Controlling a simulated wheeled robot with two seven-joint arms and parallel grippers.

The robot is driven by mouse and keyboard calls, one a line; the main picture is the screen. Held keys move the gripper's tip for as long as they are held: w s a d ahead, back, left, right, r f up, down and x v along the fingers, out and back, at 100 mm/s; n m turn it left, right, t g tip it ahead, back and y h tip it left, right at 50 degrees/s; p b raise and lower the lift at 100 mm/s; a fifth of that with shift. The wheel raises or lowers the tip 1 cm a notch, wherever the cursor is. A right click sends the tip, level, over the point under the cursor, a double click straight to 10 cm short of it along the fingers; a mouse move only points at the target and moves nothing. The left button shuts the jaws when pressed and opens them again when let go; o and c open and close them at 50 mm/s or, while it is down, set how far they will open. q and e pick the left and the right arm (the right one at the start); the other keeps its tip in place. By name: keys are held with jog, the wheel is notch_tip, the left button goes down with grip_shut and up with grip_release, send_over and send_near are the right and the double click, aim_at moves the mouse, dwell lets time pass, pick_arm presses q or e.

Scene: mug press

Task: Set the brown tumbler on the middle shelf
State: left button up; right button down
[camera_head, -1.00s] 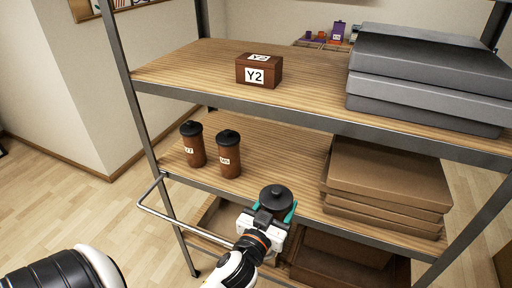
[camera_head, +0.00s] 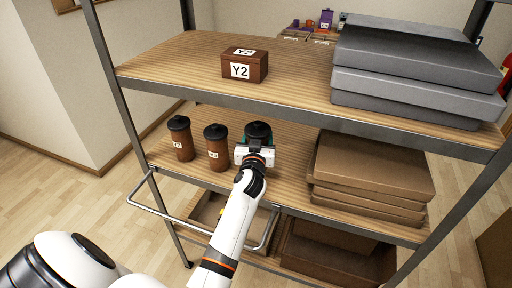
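The tumbler in my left gripper shows mainly its black lid (camera_head: 258,130); its body is mostly hidden behind the gripper. My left gripper (camera_head: 257,143), with teal fingers, is shut around it, over the middle shelf (camera_head: 293,160). The held tumbler looks upright, to the right of two brown tumblers with black lids and white labels. One of these (camera_head: 181,140) stands at the left and the other (camera_head: 217,148) stands nearer my gripper, with a small gap. I cannot tell whether the held tumbler's base touches the shelf. My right gripper is not in view.
Stacked brown boxes (camera_head: 368,178) fill the right of the middle shelf. The upper shelf above holds a brown box marked Y2 (camera_head: 244,65) and grey boxes (camera_head: 415,75). A metal rail (camera_head: 190,221) juts out below the shelf's front edge. Brown boxes (camera_head: 335,262) lie below.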

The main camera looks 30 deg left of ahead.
pick_arm(q)
notch_tip(320, 180, down, 4)
jog(key=shift+r+b, duration=0.2)
jog(key=shift+b, duration=0.25)
jog(key=shift+f, duration=0.1)
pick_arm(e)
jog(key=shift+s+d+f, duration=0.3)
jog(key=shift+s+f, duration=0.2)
pick_arm(q)
jog(key=shift+f, duration=0.15)
jog(key=o, duration=1.1)
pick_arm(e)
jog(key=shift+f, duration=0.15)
